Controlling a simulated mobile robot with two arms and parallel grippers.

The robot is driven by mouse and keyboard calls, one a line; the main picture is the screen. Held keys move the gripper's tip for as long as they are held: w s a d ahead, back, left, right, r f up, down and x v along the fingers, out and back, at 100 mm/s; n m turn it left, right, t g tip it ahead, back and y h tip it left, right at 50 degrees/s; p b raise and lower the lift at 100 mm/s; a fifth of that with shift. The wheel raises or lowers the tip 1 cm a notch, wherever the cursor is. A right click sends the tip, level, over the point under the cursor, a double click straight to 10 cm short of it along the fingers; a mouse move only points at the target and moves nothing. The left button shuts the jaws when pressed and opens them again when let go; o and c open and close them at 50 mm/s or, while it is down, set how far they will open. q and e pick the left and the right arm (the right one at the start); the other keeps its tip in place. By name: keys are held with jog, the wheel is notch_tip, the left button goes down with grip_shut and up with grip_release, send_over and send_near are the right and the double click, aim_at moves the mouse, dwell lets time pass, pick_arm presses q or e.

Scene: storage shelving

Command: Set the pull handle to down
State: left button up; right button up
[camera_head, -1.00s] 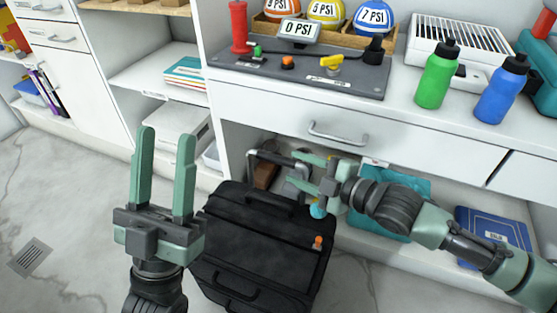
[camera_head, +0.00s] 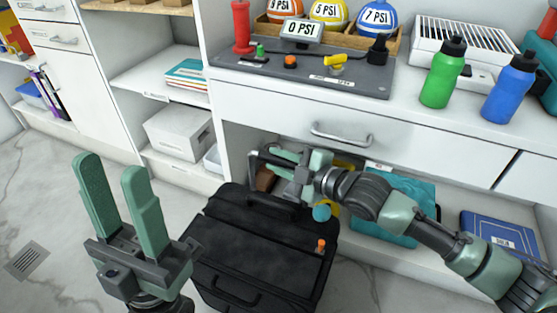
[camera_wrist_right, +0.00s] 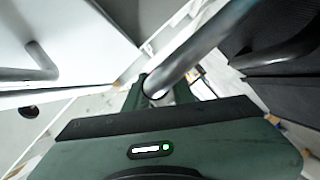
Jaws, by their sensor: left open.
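A black suitcase (camera_head: 262,240) stands on the floor in front of the shelving. Its grey pull handle (camera_head: 252,170) stands up at the suitcase's back edge, raised above the top. My right gripper (camera_head: 284,163) is at the handle's crossbar, with its green fingers around or beside it; the arm hides part of the bar. In the right wrist view, the grey handle bar (camera_wrist_right: 200,45) runs between or just past the fingers, and their tips are mostly hidden. My left gripper (camera_head: 109,165) is open and empty over the floor at the left.
A white counter with a drawer (camera_head: 340,133) overhangs the handle. A grey panel (camera_head: 300,75) and green and blue bottles (camera_head: 443,72) stand on it. A teal item (camera_head: 390,205) lies on the lower shelf behind my right arm. Floor at the left is clear.

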grip_shut()
jog(key=shift+f, duration=0.1)
dwell(1.1)
